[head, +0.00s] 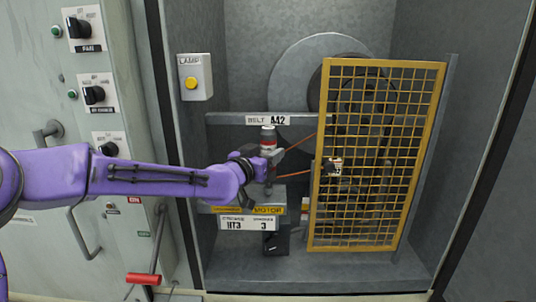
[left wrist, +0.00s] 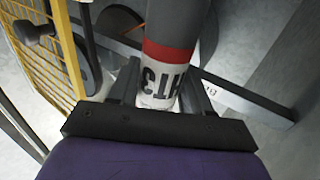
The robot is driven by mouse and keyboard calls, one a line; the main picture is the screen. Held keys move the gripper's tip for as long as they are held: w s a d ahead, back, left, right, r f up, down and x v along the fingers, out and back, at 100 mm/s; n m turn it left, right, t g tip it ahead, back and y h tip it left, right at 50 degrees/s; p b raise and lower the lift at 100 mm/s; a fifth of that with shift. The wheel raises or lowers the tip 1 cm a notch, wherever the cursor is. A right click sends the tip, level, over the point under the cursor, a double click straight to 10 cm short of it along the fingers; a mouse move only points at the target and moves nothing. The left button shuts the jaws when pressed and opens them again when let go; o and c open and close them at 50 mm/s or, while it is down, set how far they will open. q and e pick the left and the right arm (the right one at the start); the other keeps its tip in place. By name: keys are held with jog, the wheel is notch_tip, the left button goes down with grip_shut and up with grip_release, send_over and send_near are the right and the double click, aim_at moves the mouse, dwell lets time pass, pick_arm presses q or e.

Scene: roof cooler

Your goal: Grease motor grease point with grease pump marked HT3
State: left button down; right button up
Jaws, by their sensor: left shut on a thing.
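My left gripper (head: 266,163) reaches in from the left and is shut on the grease pump (head: 267,138). The pump is a grey cylinder with a red band and a white band; it stands about upright in the jaws. In the left wrist view the pump (left wrist: 168,50) shows the letters HT3 between the two fingers. The pump is above a motor plate (head: 249,223) marked HT3 and 3, with a yellow motor label (head: 265,210). The grease point is not clearly seen; gripper and pump cover that area, and I cannot tell whether the pump touches it. My right gripper is out of view.
A yellow mesh guard (head: 380,155) stands open-framed right of the pump, before a large wheel. A rail with a belt label (head: 268,120) runs behind. A lamp button box (head: 195,77) and a switch panel (head: 88,30) are at left. The cabinet floor (head: 330,275) is clear.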

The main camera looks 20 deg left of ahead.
aim_at(268, 127)
pick_arm(q)
notch_tip(268, 127, up, 3)
jog(key=shift+w+f+p, duration=0.15)
jog(key=shift+f+p, duration=0.05)
jog(key=shift+p, duration=0.7)
notch_tip(268, 127, up, 2)
jog(key=shift+r+p, duration=0.25)
jog(key=shift+p, duration=0.65)
jog(key=shift+r, duration=1)
